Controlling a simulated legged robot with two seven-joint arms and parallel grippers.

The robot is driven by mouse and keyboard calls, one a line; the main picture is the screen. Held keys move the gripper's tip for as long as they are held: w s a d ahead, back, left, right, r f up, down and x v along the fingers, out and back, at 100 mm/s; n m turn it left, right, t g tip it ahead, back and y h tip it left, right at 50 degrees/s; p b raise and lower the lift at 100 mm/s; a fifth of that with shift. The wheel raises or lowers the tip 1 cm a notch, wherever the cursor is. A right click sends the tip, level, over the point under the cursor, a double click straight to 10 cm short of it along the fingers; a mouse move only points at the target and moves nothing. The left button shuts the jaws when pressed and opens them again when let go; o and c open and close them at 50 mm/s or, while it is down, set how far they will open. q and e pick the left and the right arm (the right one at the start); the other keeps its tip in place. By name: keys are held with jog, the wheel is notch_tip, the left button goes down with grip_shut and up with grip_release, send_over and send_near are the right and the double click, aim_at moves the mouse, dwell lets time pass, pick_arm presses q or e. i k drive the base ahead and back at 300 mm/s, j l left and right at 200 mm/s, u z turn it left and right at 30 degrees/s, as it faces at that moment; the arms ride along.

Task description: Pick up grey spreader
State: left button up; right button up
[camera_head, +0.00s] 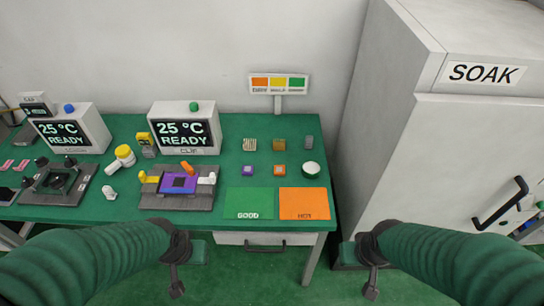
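A small grey block (309,142) stands at the back right of the green table (228,130); it may be the grey spreader, but it is too small to be sure. Beside it are a gold-brown block (279,145) and a striped beige block (249,144). My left gripper (177,291) hangs in front of the table's front edge, apart from everything. My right gripper (371,292) hangs to the right of the table, in front of the white cabinet. Both are seen small and dark from above, and their finger gap cannot be made out. No object shows in either.
Purple (247,170) and orange (279,170) squares and a white round piece (310,169) lie in front of the blocks. GOOD (248,215) and HOT (304,215) mats lie at the front. A fixture (150,200) stands left. The SOAK cabinet (440,150) bounds the right.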

aim_at(308, 144)
jog(key=i+j+u, duration=0.3)
jog(key=i, duration=0.15)
jog(key=i+u, duration=0.3)
jog(key=i, duration=0.2)
